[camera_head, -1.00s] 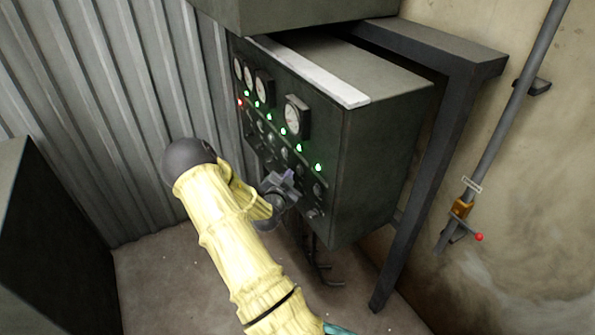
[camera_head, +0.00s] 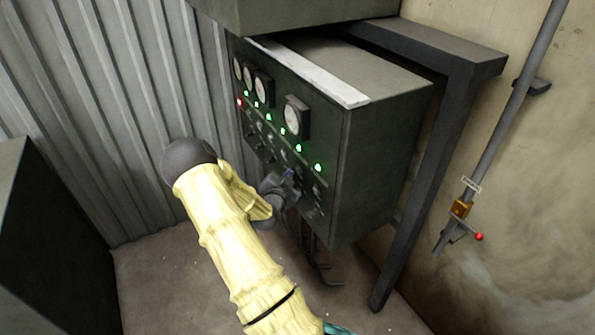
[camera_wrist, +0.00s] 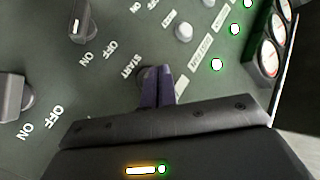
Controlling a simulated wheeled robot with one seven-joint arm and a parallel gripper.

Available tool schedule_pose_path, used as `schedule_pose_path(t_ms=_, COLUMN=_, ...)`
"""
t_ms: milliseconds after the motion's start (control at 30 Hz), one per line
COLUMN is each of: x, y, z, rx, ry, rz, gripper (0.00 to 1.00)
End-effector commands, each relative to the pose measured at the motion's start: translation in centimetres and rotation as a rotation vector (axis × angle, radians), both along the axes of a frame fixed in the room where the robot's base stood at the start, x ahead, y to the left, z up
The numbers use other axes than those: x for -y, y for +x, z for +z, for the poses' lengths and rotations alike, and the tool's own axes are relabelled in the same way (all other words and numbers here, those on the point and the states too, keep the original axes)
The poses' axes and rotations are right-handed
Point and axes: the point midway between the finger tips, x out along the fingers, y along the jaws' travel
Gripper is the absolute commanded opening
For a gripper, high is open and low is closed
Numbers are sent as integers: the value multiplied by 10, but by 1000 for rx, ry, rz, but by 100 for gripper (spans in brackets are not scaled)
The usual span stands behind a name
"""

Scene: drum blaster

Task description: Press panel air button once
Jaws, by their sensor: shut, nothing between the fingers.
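The dark green control panel (camera_head: 300,170) stands in the middle of the head view, its face turned to the left. My gripper (camera_head: 287,174) is at the lower part of that face. In the wrist view, the purple fingers of my gripper (camera_wrist: 158,82) are shut together, with nothing between them. Their tips are at or very near the panel face, beside a "START" label, and cover what is behind them. I cannot tell whether they touch it. A round pale button (camera_wrist: 183,32) shows above and right of the tips. I cannot make out which control is the air button.
Dark rotary switches (camera_wrist: 80,20) with ON and OFF labels lie left of the fingers. Green lights (camera_wrist: 217,64) and round gauges (camera_wrist: 268,58) are at the right. A dark frame leg (camera_head: 425,195) and a wall pipe (camera_head: 500,130) stand right of the panel.

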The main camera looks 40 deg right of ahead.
Motion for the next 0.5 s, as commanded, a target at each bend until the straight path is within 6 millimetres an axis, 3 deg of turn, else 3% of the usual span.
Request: schedule_pose_path(t_ms=500, x=5, y=-1, z=-1, rx=2, ry=1, rz=-2, gripper=0)
